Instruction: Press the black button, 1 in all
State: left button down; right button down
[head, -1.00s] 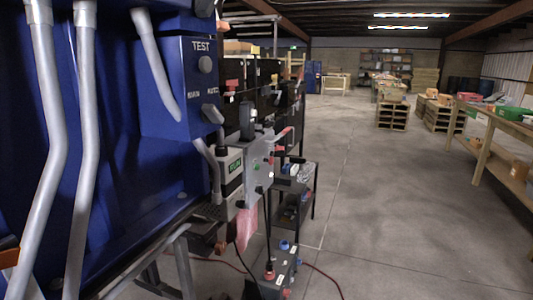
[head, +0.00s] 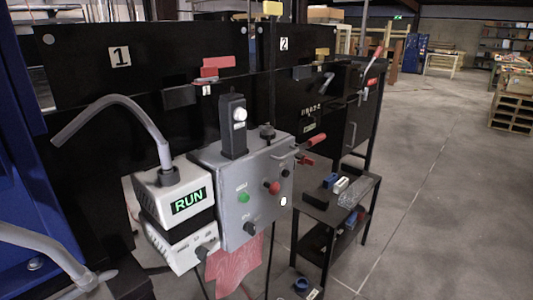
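A grey control box (head: 240,185) stands near the middle of the head view. Its front face carries a green button (head: 243,198), a red knob (head: 272,187), a white round spot (head: 283,201) and a small black round control (head: 249,228) low down. The black control may be the black button; I cannot tell whether it is a button or a knob. Another black knob (head: 267,132) stands on top of the box. Neither of my grippers is in view, and nothing covers the front of the box.
A white unit with a green RUN display (head: 188,201) stands left of the box. Black panels (head: 130,65) numbered 1 and 2 rise behind. Pink cloth (head: 234,266) hangs below. A black side table (head: 330,208) holds small items at right. Open concrete floor (head: 440,190) lies beyond.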

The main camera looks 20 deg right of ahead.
aim_at(285, 172)
jog(key=i+l+u, duration=0.2)
jog(key=l+u, duration=0.15)
jog(key=l, duration=0.55)
jog(key=l+u, duration=0.35)
jog(key=l, duration=0.55)
jog(key=l+u, duration=0.35)
jog(key=l, duration=0.6)
